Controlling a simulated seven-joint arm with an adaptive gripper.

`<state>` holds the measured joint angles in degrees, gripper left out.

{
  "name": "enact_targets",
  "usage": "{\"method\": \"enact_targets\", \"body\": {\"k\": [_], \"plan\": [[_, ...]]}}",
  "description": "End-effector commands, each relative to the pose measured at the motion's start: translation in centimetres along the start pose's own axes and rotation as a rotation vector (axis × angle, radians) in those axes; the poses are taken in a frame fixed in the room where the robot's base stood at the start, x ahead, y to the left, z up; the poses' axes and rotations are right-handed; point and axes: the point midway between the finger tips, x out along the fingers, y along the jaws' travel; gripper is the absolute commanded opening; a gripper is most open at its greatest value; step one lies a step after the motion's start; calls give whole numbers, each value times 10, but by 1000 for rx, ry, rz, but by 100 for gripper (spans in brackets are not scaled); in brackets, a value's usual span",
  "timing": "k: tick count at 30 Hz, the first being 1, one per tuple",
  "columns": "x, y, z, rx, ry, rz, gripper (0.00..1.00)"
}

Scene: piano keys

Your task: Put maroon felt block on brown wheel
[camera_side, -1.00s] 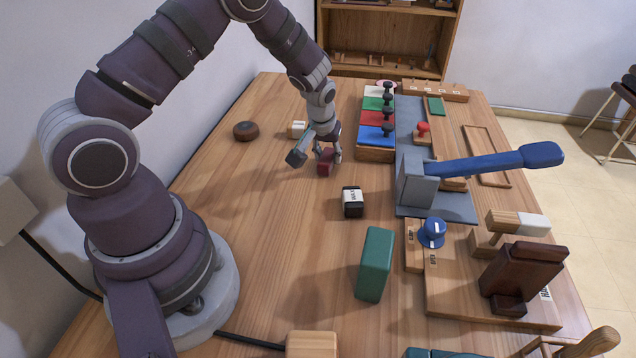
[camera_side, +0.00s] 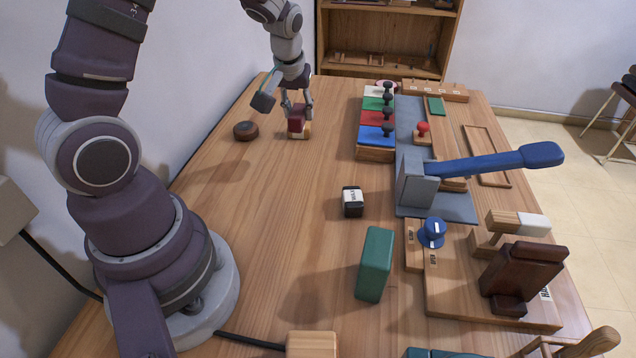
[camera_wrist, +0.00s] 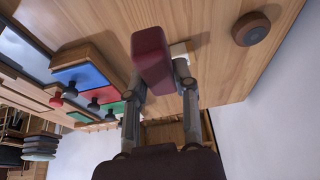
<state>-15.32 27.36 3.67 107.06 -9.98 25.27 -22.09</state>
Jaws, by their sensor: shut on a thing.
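My gripper (camera_side: 297,108) is shut on the maroon felt block (camera_side: 295,123) and holds it in the air in front of a small pale wooden block. In the wrist view the maroon felt block (camera_wrist: 152,58) sits between the two fingers of my gripper (camera_wrist: 158,84). The brown wheel (camera_side: 245,130) lies flat on the table to the left of my gripper, apart from the held block. It also shows in the wrist view (camera_wrist: 250,29) at the upper right, with nothing on it.
The pale wooden block (camera_side: 305,133) is partly hidden behind the held block. A black-and-white block (camera_side: 352,201) and a green block (camera_side: 374,265) stand nearer the camera. Coloured panels with dark knobs (camera_side: 376,134) are to the right. The table around the wheel is clear.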

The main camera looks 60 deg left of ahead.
Motion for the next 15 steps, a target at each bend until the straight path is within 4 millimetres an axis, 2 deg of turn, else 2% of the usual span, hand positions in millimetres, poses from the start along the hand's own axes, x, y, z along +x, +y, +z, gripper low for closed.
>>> {"method": "enact_targets", "body": {"k": [1,3,7,9,12,15], "plan": [[0,-22,5,-48,-2,-22,8],[-1,-52,15,-116,-2,-51,8],[-6,-101,42,-241,-1,-102,8],[-9,-118,56,-292,-1,-121,8],[-11,-130,69,-334,-2,-136,8],[-5,-135,60,-348,-2,-141,8]]}}
